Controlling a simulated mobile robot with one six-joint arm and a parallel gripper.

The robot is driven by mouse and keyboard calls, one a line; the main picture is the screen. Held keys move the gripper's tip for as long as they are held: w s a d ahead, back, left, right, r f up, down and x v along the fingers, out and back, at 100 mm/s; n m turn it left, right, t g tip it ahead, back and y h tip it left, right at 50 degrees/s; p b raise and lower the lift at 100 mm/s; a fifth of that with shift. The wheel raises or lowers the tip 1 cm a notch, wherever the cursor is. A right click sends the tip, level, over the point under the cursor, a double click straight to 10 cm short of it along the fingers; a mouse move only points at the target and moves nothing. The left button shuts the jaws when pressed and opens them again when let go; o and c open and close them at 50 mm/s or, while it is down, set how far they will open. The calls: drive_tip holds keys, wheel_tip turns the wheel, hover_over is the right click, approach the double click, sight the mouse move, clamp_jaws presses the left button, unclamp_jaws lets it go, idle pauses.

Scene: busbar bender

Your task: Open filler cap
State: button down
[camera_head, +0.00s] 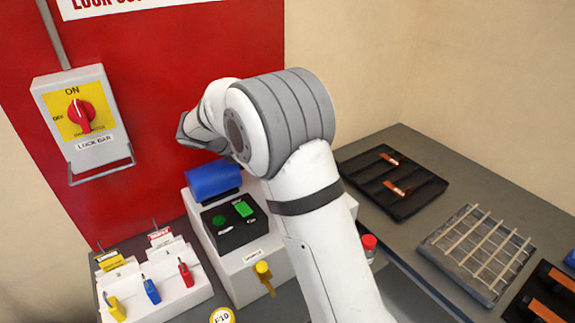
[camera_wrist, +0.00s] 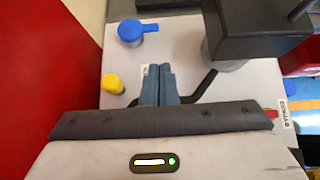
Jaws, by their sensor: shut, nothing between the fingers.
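In the wrist view, a round blue cap (camera_wrist: 131,31) with a side tab sits on the white machine top (camera_wrist: 180,50), left of and beyond my fingers. A smaller yellow cap (camera_wrist: 113,84) sits nearer, just left of the fingers. No readable label tells which one is the filler cap. My gripper (camera_wrist: 163,70) is shut and empty, with its two blue-grey fingertips together over the white top, apart from both caps. In the head view, my arm hides the gripper's fingertips and that part of the machine.
A black box (camera_wrist: 255,28) on a grey post stands right of the fingers, with a dark curved bar below it. A red panel (camera_head: 150,110) carries a lock-out switch (camera_head: 82,115). A control box (camera_head: 235,225) and padlock stand (camera_head: 155,285) are in front; trays (camera_head: 392,183) lie right.

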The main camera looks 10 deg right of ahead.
drive_tip(key=p+x, duration=0.1)
drive_tip(key=x, duration=1.1)
drive_tip(key=shift+d+f, duration=0.2)
drive_tip(key=shift+d, duration=0.05)
